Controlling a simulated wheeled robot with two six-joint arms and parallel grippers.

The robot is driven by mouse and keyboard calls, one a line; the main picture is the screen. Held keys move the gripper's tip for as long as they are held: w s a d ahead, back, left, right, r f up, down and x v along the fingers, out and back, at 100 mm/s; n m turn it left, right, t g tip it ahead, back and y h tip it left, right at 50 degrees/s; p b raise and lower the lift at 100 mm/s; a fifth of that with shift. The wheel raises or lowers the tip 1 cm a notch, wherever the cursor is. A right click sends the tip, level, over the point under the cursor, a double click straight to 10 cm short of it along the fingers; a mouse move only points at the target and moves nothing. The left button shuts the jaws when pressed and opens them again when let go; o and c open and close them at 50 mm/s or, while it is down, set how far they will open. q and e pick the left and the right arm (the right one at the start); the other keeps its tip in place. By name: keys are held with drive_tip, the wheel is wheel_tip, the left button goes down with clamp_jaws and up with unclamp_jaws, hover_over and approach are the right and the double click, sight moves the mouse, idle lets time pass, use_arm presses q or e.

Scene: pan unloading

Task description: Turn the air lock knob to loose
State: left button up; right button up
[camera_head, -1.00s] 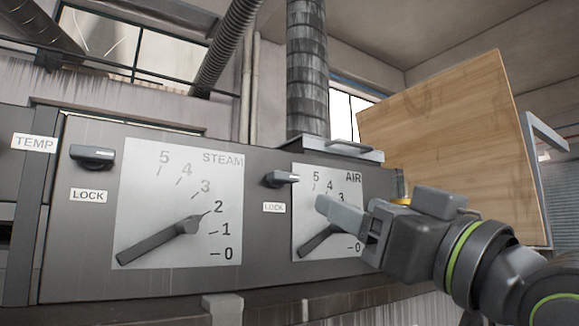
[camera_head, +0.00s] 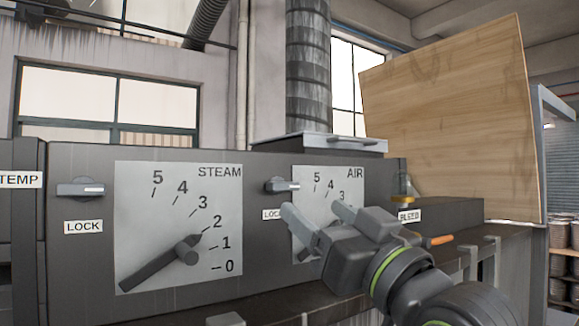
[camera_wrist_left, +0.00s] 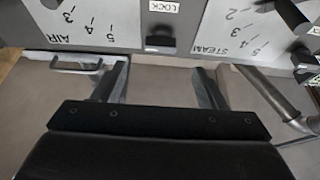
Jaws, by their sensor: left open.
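The air lock knob (camera_head: 281,185) is a small dark knob with a pale tip pointing right, roughly level. It sits left of the AIR dial plate (camera_head: 340,180), above the LOCK label (camera_head: 271,215), which is partly covered. In the left wrist view the knob (camera_wrist_left: 160,42) appears upside down, beyond the fingertips and between their lines. My left gripper (camera_head: 314,210) is open and empty, in front of the AIR plate, below and right of the knob in the picture. Both fingers (camera_wrist_left: 158,82) are apart from it. My right gripper is not in view.
The STEAM dial plate (camera_head: 180,225), with its large lever, is on the left, with another lock knob (camera_head: 82,188) beside it. The dark air lever (camera_head: 306,254) is mostly behind my gripper. A wooden board (camera_head: 450,120) stands at the right, near a BLEED label (camera_head: 409,216).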

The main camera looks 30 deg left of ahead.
sight(288, 187)
use_arm(q)
drive_tip(key=p+x, duration=0.5)
drive_tip(key=x, duration=0.3)
drive_tip(key=shift+a+r, duration=0.15)
drive_tip(key=shift+a, duration=0.05)
drive_tip(key=shift+c, duration=0.2)
drive_tip(key=c, duration=0.9)
drive_tip(key=shift+c, duration=0.2)
